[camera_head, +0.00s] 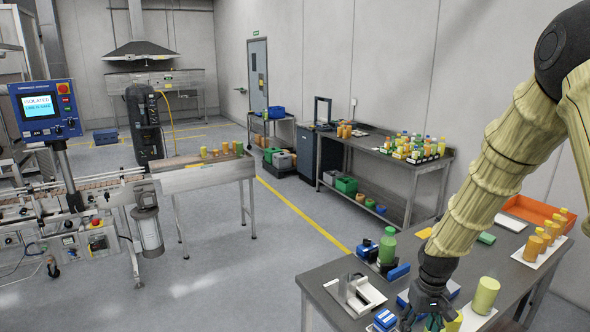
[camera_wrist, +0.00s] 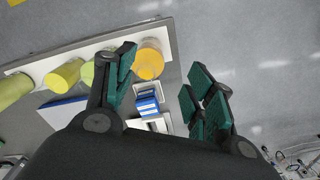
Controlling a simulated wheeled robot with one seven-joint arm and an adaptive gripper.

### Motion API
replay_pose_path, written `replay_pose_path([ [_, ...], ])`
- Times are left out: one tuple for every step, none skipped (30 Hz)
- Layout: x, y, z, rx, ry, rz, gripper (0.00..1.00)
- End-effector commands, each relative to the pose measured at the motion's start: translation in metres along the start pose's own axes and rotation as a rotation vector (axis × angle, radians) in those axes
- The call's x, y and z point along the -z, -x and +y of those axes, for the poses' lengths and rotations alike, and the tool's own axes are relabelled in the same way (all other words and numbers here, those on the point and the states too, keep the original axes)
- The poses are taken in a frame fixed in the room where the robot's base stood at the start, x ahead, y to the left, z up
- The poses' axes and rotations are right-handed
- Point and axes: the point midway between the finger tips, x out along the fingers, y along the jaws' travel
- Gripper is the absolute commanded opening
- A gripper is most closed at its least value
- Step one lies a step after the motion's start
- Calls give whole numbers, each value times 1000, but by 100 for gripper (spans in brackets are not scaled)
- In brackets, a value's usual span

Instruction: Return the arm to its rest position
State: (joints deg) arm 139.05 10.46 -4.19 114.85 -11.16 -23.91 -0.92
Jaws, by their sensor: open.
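My arm reaches down from the upper right in the head view. My gripper (camera_head: 428,312) hangs low over the front of the grey workbench (camera_head: 328,270). In the wrist view my gripper (camera_wrist: 163,72) has its two green-padded fingers spread well apart, with nothing between the pads. A yellow-orange jar (camera_wrist: 150,65) lies in view just beyond the left finger. A small blue block (camera_wrist: 147,106) shows below, between the fingers. Whether the gripper touches anything on the bench cannot be told.
A yellow-green container (camera_head: 486,295) stands right of my gripper. A green bottle (camera_head: 387,247) stands behind it to the left. A white fixture (camera_head: 355,293), orange jars on a tray (camera_head: 540,250) and an orange bin (camera_head: 532,209) share the bench. Open floor (camera_head: 250,290) lies left.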

Motion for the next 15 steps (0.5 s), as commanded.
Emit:
replay_pose_path([
  [-5,-15,-3,2,0,-3,54],
  [-8,-22,-4,3,0,-3,54],
  [-12,-33,-7,4,-1,-3,54],
  [-15,-40,-9,6,-1,-3,54],
  [-18,-49,-11,7,-1,-4,54],
  [-23,-61,-14,9,-2,-4,54],
  [-27,-71,-17,10,-2,-3,54],
  [-32,-82,-20,12,-2,-5,54],
  [-40,-98,-23,14,-3,-6,54],
  [-46,-111,-26,15,-4,-5,54],
  [-53,-125,-30,17,-5,-6,54],
  [-64,-145,-34,19,-7,-7,54],
  [-73,-159,-38,20,-9,-7,54],
  [-82,-174,-41,22,-11,-7,54],
  [-95,-192,-45,24,-13,-8,54],
])
